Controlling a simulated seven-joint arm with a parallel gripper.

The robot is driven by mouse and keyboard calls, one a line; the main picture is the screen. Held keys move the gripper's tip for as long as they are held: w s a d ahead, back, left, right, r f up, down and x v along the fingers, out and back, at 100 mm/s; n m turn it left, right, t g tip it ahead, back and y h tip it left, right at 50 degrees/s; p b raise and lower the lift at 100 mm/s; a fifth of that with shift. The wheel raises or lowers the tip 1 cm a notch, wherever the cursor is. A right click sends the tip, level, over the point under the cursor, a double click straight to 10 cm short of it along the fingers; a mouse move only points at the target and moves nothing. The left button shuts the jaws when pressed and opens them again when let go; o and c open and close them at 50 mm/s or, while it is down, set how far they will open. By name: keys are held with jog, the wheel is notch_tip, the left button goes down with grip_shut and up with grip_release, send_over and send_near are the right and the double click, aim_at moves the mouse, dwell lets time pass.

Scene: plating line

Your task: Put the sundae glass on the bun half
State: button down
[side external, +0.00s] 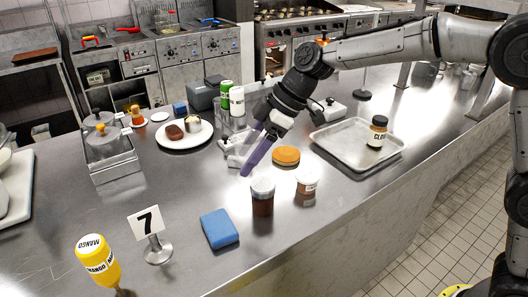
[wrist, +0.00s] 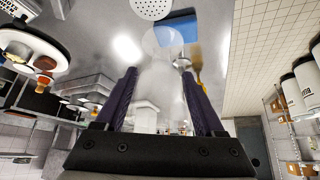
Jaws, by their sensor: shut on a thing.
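The bun half (side external: 286,156) is a flat orange-brown round lying on the steel counter, right of my gripper (side external: 249,162) in the side view. My gripper points down and to the left, with its purple fingers above the counter. It is shut on a clear, see-through thing, which I take to be the sundae glass (side external: 238,146); its outline is faint and partly hidden by the fingers. In the wrist view the two fingers (wrist: 158,72) stand apart, with a pale see-through shape (wrist: 160,42) beyond their tips. The bun half is not clear there.
A dark-filled cup (side external: 262,198) and a labelled tub (side external: 307,184) stand in front of the bun half. A metal tray (side external: 338,150) with a jar (side external: 378,132) lies to the right. A blue sponge (side external: 220,229), number stand (side external: 151,232) and plate (side external: 168,140) are around.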

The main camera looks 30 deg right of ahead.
jog(key=d+r+m+t+h, duration=0.3)
jog(key=d+m, duration=0.4)
jog(key=d, duration=1.5)
send_over(287, 151)
notch_tip(287, 151, down, 9)
jog(key=shift+f, duration=0.2)
jog(key=shift+w+f, duration=0.1)
jog(key=shift+f, duration=1.55)
grip_release()
jog(key=shift+f, duration=0.2)
jog(key=shift+r, duration=0.1)
